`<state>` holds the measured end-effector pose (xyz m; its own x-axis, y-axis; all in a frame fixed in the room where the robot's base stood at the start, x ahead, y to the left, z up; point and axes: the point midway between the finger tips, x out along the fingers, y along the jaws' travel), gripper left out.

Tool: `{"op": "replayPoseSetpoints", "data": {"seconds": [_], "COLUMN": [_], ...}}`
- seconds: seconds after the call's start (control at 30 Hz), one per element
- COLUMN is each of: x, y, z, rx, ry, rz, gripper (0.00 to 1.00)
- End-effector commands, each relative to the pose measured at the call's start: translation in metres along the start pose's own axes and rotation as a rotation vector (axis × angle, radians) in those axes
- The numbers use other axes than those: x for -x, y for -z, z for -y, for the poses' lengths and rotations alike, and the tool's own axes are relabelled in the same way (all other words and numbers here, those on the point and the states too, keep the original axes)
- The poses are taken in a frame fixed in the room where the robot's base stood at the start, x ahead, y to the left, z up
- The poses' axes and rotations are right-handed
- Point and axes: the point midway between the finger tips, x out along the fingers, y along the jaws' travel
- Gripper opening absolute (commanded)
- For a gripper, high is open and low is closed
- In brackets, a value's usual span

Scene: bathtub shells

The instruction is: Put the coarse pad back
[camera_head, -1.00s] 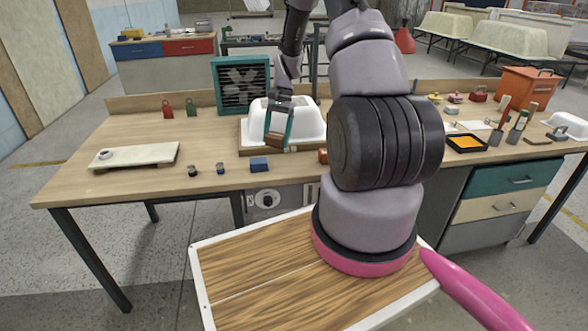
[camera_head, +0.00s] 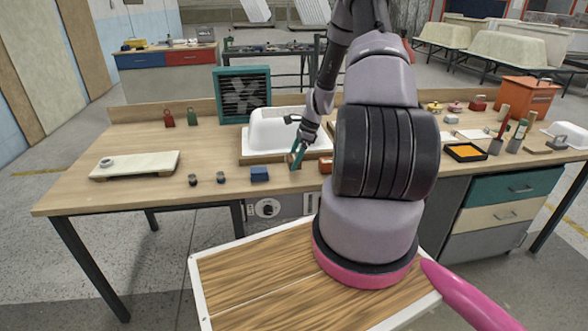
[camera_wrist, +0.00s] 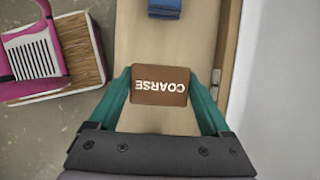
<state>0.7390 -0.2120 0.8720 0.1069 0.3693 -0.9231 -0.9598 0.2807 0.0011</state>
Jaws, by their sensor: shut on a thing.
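The coarse pad (camera_wrist: 160,85) is a small brown block with white COARSE lettering, upside down in the wrist view. My gripper (camera_wrist: 160,92) is shut on it, with one teal finger at each side. In the head view my gripper (camera_head: 297,158) is over the front of the workbench, right of the blue block (camera_head: 260,174). The pad is mostly hidden there behind the fingers. In the wrist view it is over the bare wood; I cannot tell whether it touches the bench. The blue block also shows at the top of the wrist view (camera_wrist: 167,8).
A white tub shell (camera_head: 270,130) stands on a wooden base behind my gripper. An orange-brown block (camera_head: 326,162) sits just right of my gripper, partly behind my arm. Two small dark items (camera_head: 206,179) stand left of the blue block. A pale slab (camera_head: 135,164) lies farther left.

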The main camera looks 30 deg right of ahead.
Motion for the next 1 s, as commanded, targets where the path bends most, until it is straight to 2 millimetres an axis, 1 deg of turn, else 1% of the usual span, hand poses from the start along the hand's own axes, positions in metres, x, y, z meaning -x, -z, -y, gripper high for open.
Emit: {"op": "replayPoseSetpoints", "data": {"seconds": [0.2, 0.27, 0.63, 0.67, 0.7, 1.0], "x": [-0.029, -0.034, -0.038, -0.038, -0.038, -0.038], "y": [0.012, 0.014, 0.016, 0.016, 0.016, 0.016], "z": [-0.001, -0.001, 0.0, 0.0, 0.0, 0.0], "rx": [0.001, 0.001, 0.002, 0.002, 0.002, 0.002], "ry": [-0.003, -0.002, -0.001, 0.0, 0.0, 0.0], "rz": [0.001, 0.0, 0.0, 0.0, 0.0, 0.0], "gripper": [0.12, 0.12, 0.12, 0.93, 1.0, 1.0]}}
